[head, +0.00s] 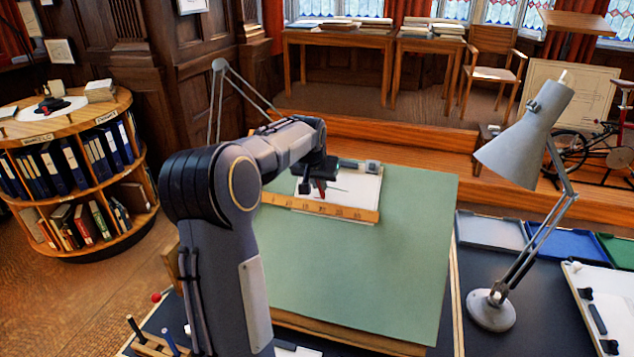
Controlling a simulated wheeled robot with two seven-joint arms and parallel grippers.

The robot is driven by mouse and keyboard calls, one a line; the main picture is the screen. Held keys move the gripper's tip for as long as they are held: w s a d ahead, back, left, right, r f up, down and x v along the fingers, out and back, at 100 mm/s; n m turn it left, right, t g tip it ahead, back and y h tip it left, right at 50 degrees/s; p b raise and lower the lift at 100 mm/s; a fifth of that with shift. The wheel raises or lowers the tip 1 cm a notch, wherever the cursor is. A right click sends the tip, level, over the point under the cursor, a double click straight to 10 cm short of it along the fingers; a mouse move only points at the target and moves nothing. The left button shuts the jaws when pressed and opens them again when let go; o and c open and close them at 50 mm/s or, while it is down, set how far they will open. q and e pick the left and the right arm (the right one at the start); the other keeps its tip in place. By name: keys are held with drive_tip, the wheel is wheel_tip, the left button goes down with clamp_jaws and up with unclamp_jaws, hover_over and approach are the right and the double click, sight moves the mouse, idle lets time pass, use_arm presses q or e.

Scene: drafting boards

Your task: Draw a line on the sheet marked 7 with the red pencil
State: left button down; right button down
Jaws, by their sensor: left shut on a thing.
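A white sheet (366,187) lies on the green drafting board (385,265), near its far edge. I cannot read a number on it. My left gripper (320,184) is over the left part of the sheet, pointing down. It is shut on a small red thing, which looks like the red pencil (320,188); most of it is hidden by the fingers. I cannot tell whether its tip touches the paper. A short dark mark shows on the sheet just right of the fingers. My right gripper is not in view.
A wooden straightedge (345,212) lies across the sheet's near edge. A small grey block (372,167) sits at its far edge. A grey desk lamp (492,310) stands right of the board, by coloured trays (563,243). The board's near right area is bare.

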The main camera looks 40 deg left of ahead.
use_arm(q)
drive_tip(key=shift+w+d, duration=0.1)
drive_tip(key=shift+d, duration=0.05)
drive_tip(key=shift+w+d, duration=0.15)
drive_tip(key=shift+d, duration=0.1)
drive_tip(key=shift+w+d, duration=0.35)
drive_tip(key=shift+d, duration=0.35)
drive_tip(key=shift+w+d, duration=0.4)
drive_tip(key=shift+d, duration=0.25)
drive_tip(key=shift+w+d, duration=0.35)
drive_tip(key=shift+d, duration=0.35)
idle(2.0)
drive_tip(key=shift+w+d, duration=0.15)
drive_tip(key=shift+d, duration=0.05)
drive_tip(key=shift+w+d, duration=0.1)
drive_tip(key=shift+d, duration=0.1)
idle(0.3)
drive_tip(key=shift+w+d, duration=0.15)
drive_tip(key=shift+d, duration=0.1)
drive_tip(key=shift+d, duration=0.15)
idle(0.4)
drive_tip(key=shift+w+d, duration=0.25)
drive_tip(key=shift+d, duration=0.05)
drive_tip(key=shift+w+d, duration=0.1)
drive_tip(key=shift+d, duration=0.1)
idle(0.3)
